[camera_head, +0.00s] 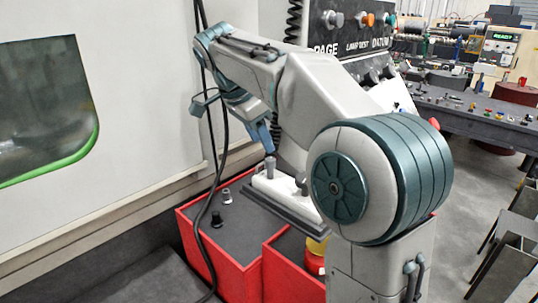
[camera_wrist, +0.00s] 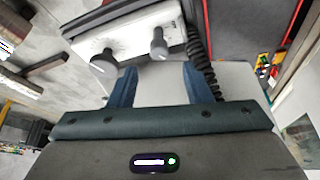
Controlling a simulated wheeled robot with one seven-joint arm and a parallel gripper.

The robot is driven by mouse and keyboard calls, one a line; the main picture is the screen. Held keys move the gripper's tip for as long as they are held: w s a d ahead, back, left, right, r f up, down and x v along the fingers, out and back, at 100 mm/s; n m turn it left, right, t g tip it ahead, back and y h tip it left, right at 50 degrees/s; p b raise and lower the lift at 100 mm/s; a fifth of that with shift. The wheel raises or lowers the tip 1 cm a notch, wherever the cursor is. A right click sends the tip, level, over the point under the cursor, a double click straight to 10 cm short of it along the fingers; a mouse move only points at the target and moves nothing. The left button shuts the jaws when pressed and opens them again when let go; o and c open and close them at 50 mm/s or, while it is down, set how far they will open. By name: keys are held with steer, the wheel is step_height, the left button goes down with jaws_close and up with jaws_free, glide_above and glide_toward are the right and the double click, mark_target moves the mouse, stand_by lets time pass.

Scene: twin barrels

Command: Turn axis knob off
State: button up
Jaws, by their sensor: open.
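A white control box (camera_head: 277,190) with grey knobs sits below the tall panel in the head view. One grey knob (camera_head: 270,167) stands upright on it, just under my gripper (camera_head: 266,145). In the wrist view, the white box face (camera_wrist: 125,32) carries a left grey knob (camera_wrist: 103,62) and a right grey knob (camera_wrist: 158,46). I cannot read labels there, so I cannot tell which is the axis knob. My gripper (camera_wrist: 158,68) is open, its two blue fingers spread and empty. The right knob lies ahead of the gap, the left knob near the left finger.
Red containers with dark tops (camera_head: 238,235) stand below, with small black knobs (camera_head: 217,217) on one. The panel marked PAGE and DATUM (camera_head: 352,45) rises behind my arm. A coiled cable (camera_wrist: 198,60) hangs right of the white box. A workbench (camera_head: 475,115) stands at right.

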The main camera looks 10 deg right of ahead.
mark_target(270, 158)
steer(key=x, duration=0.5)
steer(key=shift+d+f+p, duration=0.2)
steer(key=shift+f+p, duration=0.15)
